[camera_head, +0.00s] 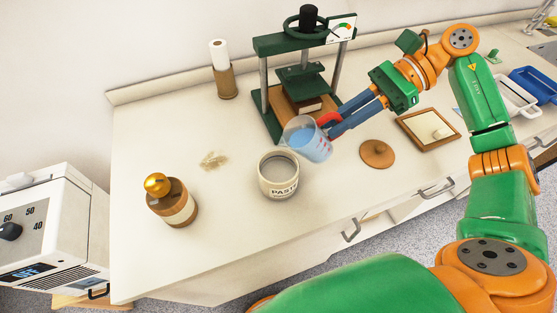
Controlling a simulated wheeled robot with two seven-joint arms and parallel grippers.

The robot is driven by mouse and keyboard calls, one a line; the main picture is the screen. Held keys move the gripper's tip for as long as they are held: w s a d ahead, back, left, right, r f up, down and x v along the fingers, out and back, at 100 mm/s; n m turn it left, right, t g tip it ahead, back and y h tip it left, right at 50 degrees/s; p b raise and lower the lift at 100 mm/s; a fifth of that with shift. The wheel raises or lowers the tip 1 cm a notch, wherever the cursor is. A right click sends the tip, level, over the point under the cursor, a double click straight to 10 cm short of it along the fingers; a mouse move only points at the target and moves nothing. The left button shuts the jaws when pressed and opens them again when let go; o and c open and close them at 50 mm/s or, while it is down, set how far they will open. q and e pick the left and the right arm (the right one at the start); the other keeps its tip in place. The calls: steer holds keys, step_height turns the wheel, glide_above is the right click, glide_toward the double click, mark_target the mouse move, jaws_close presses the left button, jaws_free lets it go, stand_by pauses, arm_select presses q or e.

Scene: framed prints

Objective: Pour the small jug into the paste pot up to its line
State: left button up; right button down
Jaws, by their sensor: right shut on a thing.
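The small jug (307,140) is clear with blue liquid in it. My right gripper (328,126) is shut on the jug's red handle side and holds the jug tilted left, beside and above the paste pot. The jug's rim is near the pot's upper right edge; I cannot make out a stream or the fill line. My left gripper is not in view.
A green press (268,44) stands behind the pot. A round wooden lid (377,153) and a framed piece (428,129) lie to the right. A brown bottle with a gold top (173,203) stands at left. The counter (225,225) in front is clear.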

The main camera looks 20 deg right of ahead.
steer(key=shift+s+a+r, duration=0.1)
steer(key=shift+a+r, duration=0.05)
steer(key=shift+a, duration=0.05)
steer(key=shift+p, duration=0.4)
steer(key=shift+a+r+h, duration=0.2)
steer(key=shift+a+h, duration=0.05)
steer(key=shift+h, duration=0.05)
steer(key=shift+r+p, duration=0.1)
steer(key=shift+p, duration=0.4)
steer(key=shift+a+r, duration=0.1)
steer(key=shift+a, duration=0.05)
steer(key=shift+h+p, duration=0.3)
steer(key=shift+p, duration=0.1)
steer(key=shift+a+r+p, duration=0.15)
steer(key=shift+p, duration=0.15)
steer(key=shift+r, duration=0.1)
